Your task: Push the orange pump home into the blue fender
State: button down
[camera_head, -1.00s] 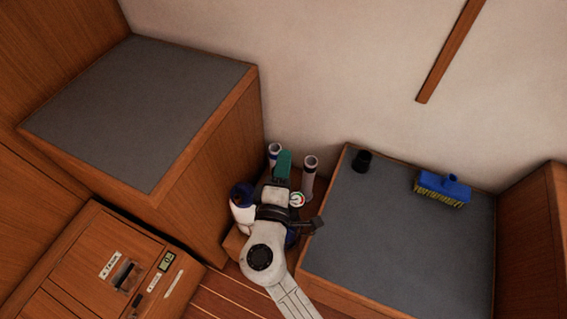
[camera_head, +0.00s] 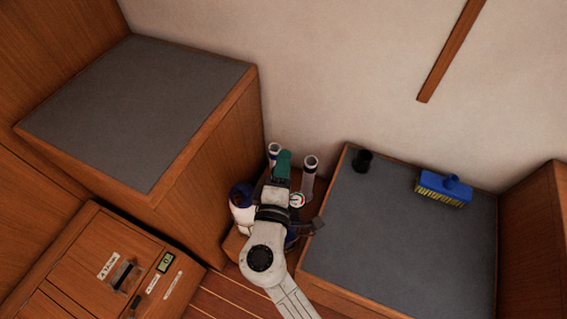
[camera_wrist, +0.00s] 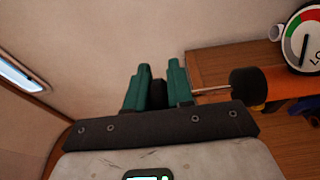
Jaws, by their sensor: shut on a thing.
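My gripper (camera_wrist: 159,72) has green fingers, closed on a dark piece that looks like the pump's handle. A thin rod runs right from the fingers to a black cylinder. Beside it lies the orange barrel of the pump (camera_wrist: 296,106). In the head view my gripper (camera_head: 283,163) points away, low among the upright tubes, and my wrist hides most of the pump. Blue patches show under my wrist and under the barrel; I cannot tell which part is the blue fender, nor how the pump sits in it.
A round gauge (camera_head: 297,200) is right of my gripper. A white-and-blue container (camera_head: 242,207) stands left, and a pale tube (camera_head: 310,172) right. Grey-topped lockers flank the gap. A black cup (camera_head: 363,161) and blue brush (camera_head: 444,188) lie on the right one.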

jog(key=shift+f+b, duration=1.3)
jog(key=shift+b, duration=0.2)
dwell(0.3)
dwell(0.4)
jog(key=c, duration=0.9)
grip_release()
jog(key=s+a+b, duration=0.1)
jog(key=s, duration=0.9)
jog(key=shift+s+b, duration=0.3)
jog(key=shift+s, duration=0.1)
